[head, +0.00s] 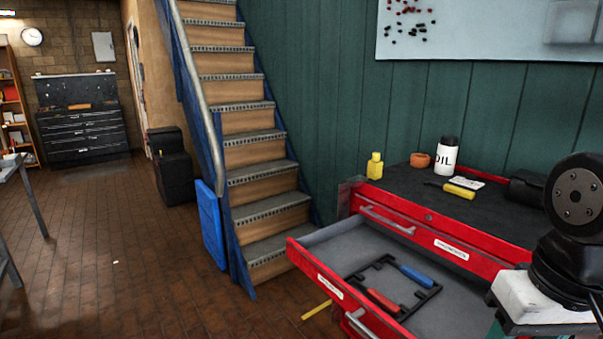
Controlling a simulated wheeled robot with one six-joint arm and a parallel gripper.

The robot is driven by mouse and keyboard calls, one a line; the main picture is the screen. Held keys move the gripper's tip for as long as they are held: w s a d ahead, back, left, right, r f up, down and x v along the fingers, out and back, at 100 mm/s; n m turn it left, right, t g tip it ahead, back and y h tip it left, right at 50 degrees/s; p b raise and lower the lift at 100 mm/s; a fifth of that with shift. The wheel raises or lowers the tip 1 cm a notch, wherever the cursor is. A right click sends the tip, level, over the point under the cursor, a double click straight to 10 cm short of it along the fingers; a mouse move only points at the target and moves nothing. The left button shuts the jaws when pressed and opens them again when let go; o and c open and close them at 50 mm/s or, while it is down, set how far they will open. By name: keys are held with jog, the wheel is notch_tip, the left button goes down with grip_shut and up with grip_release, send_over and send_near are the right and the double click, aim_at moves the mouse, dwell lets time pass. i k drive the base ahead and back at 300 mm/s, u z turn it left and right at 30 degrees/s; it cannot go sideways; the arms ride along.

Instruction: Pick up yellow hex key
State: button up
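A tool with a yellow handle and a thin dark shaft (459,191) lies on the black top of the red tool cabinet (487,218). It looks like the yellow hex key, but its shaft is too small to make out well. It lies in front of a small white card (468,182), very close to it. My gripper is not in view; only a dark part of my arm shows at the right edge.
A yellow bottle, an orange pot (420,160), a white oil bottle (445,156) and a black case (527,188) stand on the cabinet. Its open drawer (330,240) juts out, holding red- and blue-handled tools in a black frame. Stairs rise behind. Floor at left is mostly clear.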

aim_at(451, 190)
jog(key=k, duration=0.5)
jog(key=z, duration=2)
jog(key=i, duration=1.25)
jog(key=u, duration=2)
